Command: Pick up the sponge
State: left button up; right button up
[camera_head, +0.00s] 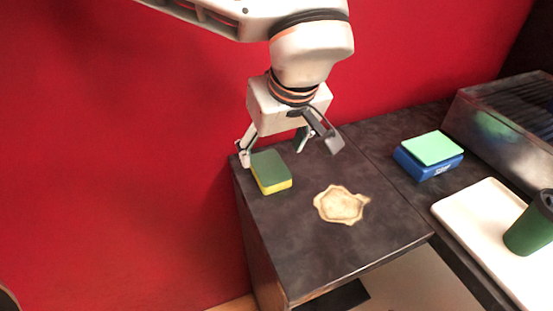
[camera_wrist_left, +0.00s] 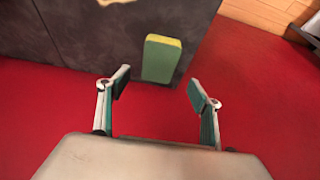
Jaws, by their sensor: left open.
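The sponge (camera_head: 271,172), dark green on top with a yellow lower layer, lies on the dark countertop (camera_head: 290,240) near its left back corner. My left gripper (camera_head: 273,150) comes down from above, just behind the sponge. In the left wrist view the sponge (camera_wrist_left: 161,60) lies ahead of the open fingertips (camera_wrist_left: 158,88), roughly centred between them, with nothing in the grip. Whether a finger touches the sponge cannot be told. My right gripper is not in view.
A pale irregular patch (camera_head: 341,205) lies right of the sponge. Further right are a blue box with a light green top (camera_head: 430,153), a white tray (camera_head: 468,207) with a green cup (camera_head: 531,228), and a metal unit (camera_head: 505,115). A red wall (camera_head: 120,160) stands behind.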

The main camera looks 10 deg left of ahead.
aim_at(270, 167)
pick_arm(q)
jog(key=shift+w+a+f, duration=0.15)
jog(key=shift+f, duration=0.05)
jog(key=shift+a+f, duration=0.2)
jog(key=shift+f, duration=0.6)
jog(key=shift+w+f, duration=0.15)
jog(key=shift+f, duration=0.1)
jog(key=x, duration=0.1)
jog(key=b+x, duration=0.1)
jog(key=x, duration=0.2)
jog(key=shift+d+f, duration=0.15)
jog(key=shift+d, duration=0.1)
jog(key=shift+w+f, duration=0.2)
jog(key=shift+f, duration=0.1)
jog(key=shift+r, duration=0.1)
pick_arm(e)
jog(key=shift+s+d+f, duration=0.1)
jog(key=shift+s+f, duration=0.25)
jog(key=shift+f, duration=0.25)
pick_arm(q)
jog(key=shift+f, duration=0.25)
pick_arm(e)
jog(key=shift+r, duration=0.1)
